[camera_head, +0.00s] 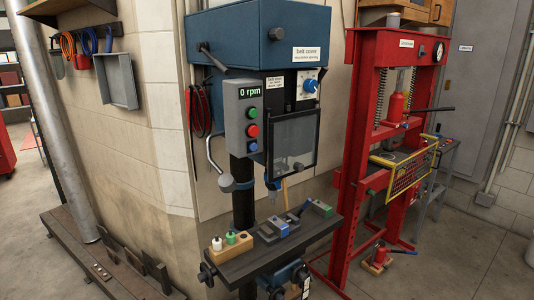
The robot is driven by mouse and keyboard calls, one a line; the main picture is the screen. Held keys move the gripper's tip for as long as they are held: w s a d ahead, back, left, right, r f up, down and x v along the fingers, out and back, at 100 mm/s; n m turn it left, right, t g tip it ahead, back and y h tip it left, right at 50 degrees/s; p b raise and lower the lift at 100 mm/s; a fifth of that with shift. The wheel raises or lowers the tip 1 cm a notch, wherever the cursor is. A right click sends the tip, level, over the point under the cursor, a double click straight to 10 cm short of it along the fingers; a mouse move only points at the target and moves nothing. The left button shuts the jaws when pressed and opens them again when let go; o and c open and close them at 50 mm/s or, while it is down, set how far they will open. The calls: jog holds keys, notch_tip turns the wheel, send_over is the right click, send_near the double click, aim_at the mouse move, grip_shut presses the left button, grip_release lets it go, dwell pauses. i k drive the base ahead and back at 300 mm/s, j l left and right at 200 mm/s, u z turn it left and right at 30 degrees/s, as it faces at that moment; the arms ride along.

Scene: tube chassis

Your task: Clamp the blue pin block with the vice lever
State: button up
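A small blue block (279,227) sits among dark grey vice-like parts (268,234) on the drill press table (262,262). I take it for the blue pin block, but it is too small to see whether anything clamps it. A slim dark lever with a blue part (303,209) slants up just right of it; it may be the vice lever. A green-topped block (322,209) lies at the table's right end. My gripper is not in view.
A wooden holder (232,250) with small bottles stands at the table's left end. The drill head's control box (248,117) and clear guard (295,142) hang above. A red press (365,150) stands to the right. Bare floor (430,275) shows at lower right.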

aim_at(309, 201)
jog(key=i+l, duration=0.15)
jog(key=i, duration=0.4)
jog(key=i+l+u, duration=0.1)
jog(key=i, duration=0.4)
